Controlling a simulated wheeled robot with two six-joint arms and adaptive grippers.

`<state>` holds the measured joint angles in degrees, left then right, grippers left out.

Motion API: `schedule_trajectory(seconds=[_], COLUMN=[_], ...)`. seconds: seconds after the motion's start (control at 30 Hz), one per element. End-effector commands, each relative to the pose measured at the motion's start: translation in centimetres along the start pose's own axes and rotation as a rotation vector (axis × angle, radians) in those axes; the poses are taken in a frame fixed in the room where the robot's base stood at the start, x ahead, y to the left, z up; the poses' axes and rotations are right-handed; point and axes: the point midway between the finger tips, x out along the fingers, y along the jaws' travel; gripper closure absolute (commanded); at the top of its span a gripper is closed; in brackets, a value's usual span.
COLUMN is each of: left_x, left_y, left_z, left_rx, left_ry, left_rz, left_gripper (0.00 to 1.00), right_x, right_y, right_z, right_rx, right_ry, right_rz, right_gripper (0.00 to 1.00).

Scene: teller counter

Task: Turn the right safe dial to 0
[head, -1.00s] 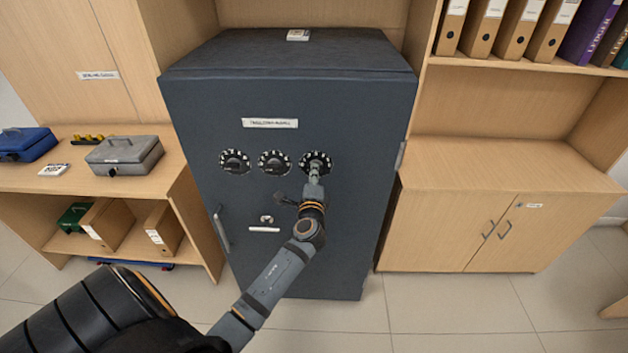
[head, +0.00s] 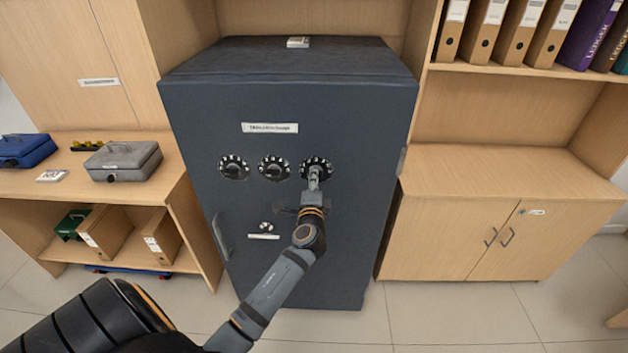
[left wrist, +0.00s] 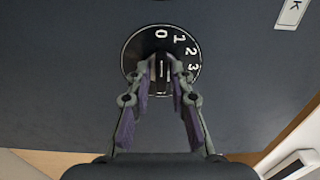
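The dark grey safe (head: 345,240) has three round black dials in a row on its front. The right safe dial (head: 303,163) is partly covered by my left gripper (head: 315,176). In the left wrist view, the dial (left wrist: 133,50) has white numbers 0, 1, 2 and 3 at its top and right. The white line on its knob (left wrist: 162,70) stands upright, in line with the 0. My left gripper (left wrist: 163,73) has its fingertips close on both sides of the knob and appears shut on it. My right gripper is not in view.
The middle dial (head: 274,168) and left dial (head: 234,168) sit beside it. A safe handle (head: 221,236) sticks out at lower left. A shelf with cash boxes (head: 122,160) stands left, a wooden cabinet (head: 450,230) right. The floor in front is clear.

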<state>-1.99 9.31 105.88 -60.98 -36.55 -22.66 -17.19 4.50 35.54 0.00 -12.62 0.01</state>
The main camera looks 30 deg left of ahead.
Motion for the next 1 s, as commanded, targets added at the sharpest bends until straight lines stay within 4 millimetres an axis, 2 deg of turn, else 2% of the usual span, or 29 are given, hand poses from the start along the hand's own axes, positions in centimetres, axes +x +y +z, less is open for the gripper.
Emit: schedule_trajectory(seconds=[0.07, 0.33, 0.43, 0.57, 0.8, 1.0], left_x=[0.0, 0.0, -0.7, -3.2, -9.0, -11.6], left_y=[0.0, -0.1, 0.0, 0.1, 0.1, 0.0], left_z=[0.0, 0.0, -0.1, 0.0, 0.0, 0.0], left_rx=[0.0, 0.001, 0.0, -0.001, -0.003, -0.001], left_ry=[0.0, 0.0, 0.001, 0.0, -0.001, -0.001], left_rz=[-0.001, -0.002, 0.0, 0.003, 0.004, 0.0], left_gripper=[0.64, 0.64, 0.64, 0.64, 0.64, 0.64], right_x=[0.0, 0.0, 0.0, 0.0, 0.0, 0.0], right_y=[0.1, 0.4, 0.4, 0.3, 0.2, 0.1], right_z=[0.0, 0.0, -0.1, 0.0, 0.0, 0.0], right_rx=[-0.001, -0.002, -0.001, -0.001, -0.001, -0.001], right_ry=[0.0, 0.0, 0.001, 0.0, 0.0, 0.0], right_rz=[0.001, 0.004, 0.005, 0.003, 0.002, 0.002], right_gripper=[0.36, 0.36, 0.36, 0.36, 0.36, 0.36])
